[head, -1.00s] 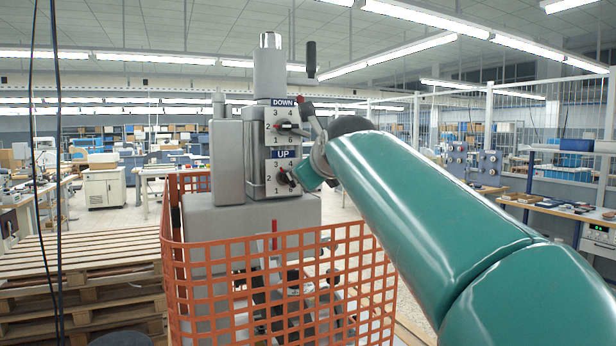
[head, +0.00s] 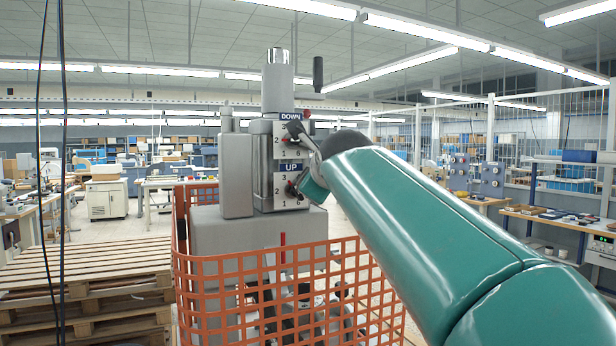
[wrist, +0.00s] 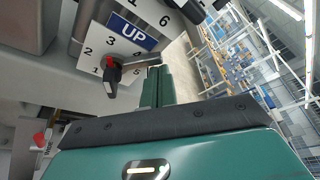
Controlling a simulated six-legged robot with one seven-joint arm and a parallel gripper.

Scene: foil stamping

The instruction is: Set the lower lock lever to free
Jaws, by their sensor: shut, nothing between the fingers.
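The grey machine column (head: 236,170) carries a DOWN dial plate above an UP dial plate (head: 290,172). In the wrist view the UP plate (wrist: 92,52) has a black knob with a red pointer (wrist: 112,72). A grey lever-like bar (wrist: 140,58) sticks out right of that knob; it may be the lower lock lever, but its marking cannot be read. My gripper (wrist: 158,70) is shut and empty, its tips close to the bar's outer end; contact cannot be told.
Orange mesh fence (head: 255,285) surrounds the machine's front. Stacked pallets (head: 85,285) stand at left. The DOWN dial's black knob (wrist: 190,10) shows at the wrist view's top edge. A red-tipped part (wrist: 38,138) with a small unreadable label is at lower left. Benches line the background.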

